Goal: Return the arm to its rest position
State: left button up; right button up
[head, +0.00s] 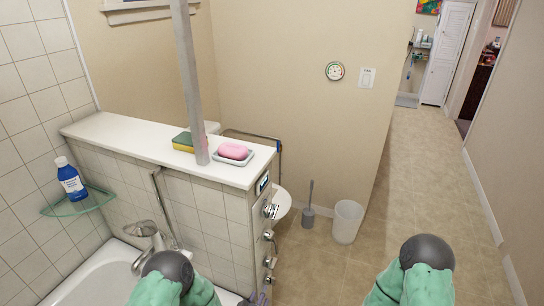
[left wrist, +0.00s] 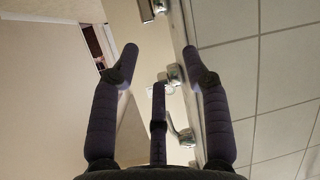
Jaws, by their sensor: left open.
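My left arm (head: 172,285) comes in at the bottom of the head view, bent in front of the bathtub and the tiled half wall. My left gripper (left wrist: 159,58) shows in the left wrist view with its dark fingers spread apart and nothing between them. In the head view only a small purple-grey bit of it (head: 258,299) shows at the bottom edge. My right arm (head: 415,275) shows at the bottom right over the floor. My right gripper is outside both views.
The tiled half wall (head: 205,205) has metal taps (head: 269,211) on its end, near my left gripper. A pink soap (head: 233,150) and a sponge (head: 182,142) lie on its ledge by a post (head: 188,80). A white bin (head: 347,221) stands behind. Floor at right is clear.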

pick_arm(q)
jog(key=s+a+f+n+g+p, duration=0.1)
jog(key=s+a+g+p, duration=0.1)
jog(key=s+g, duration=0.4)
jog(key=s+a+f+n+g+p, duration=0.1)
jog(key=s+g, duration=0.5)
jog(key=s, duration=1.1)
jog(key=a+f+p, duration=0.1)
jog(key=a, duration=0.1)
jog(key=shift+s+a+n+g+h, duration=0.15)
jog(key=shift+a+n+g+h, duration=0.15)
jog(key=shift+a+h, duration=0.1)
jog(key=shift+f, duration=0.1)
dwell(0.5)
